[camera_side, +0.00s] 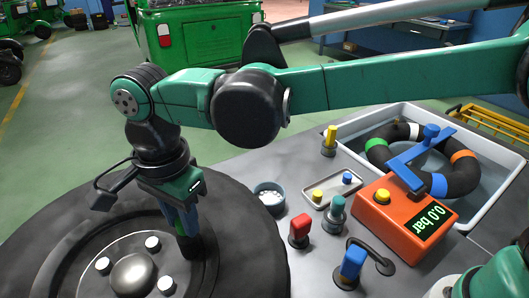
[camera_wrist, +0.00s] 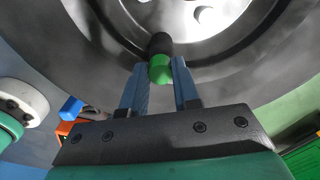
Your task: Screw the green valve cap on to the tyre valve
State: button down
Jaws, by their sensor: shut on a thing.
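The green valve cap (camera_wrist: 160,70) is between the two blue fingers of my gripper (camera_wrist: 160,80) in the wrist view. My gripper is shut on it. The cap sits in line with the black tyre valve (camera_wrist: 160,44) and appears to meet its end; I cannot tell whether the threads are engaged. In the side view my gripper (camera_side: 185,225) points down over the wheel, with the dark valve (camera_side: 191,249) just below the fingertips. The cap is mostly hidden by the fingers there. The large black tyre (camera_side: 60,240) lies flat around the hub.
Right of the tyre stand a cup of white bits (camera_side: 269,197), a small tray (camera_side: 345,181) with a yellow and a blue cap, a red-topped tool (camera_side: 300,230), a blue-handled tool (camera_side: 352,262), an orange gauge (camera_side: 388,228) reading 0.0 bar, and a white tub (camera_side: 480,215) holding a ring.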

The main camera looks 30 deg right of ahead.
jog(key=shift+d, duration=0.15)
jog(key=c, duration=0.9)
grip_release()
jog(key=n, duration=1.3)
jog(key=shift+n, duration=0.3)
jog(key=n, duration=0.4)
grip_shut()
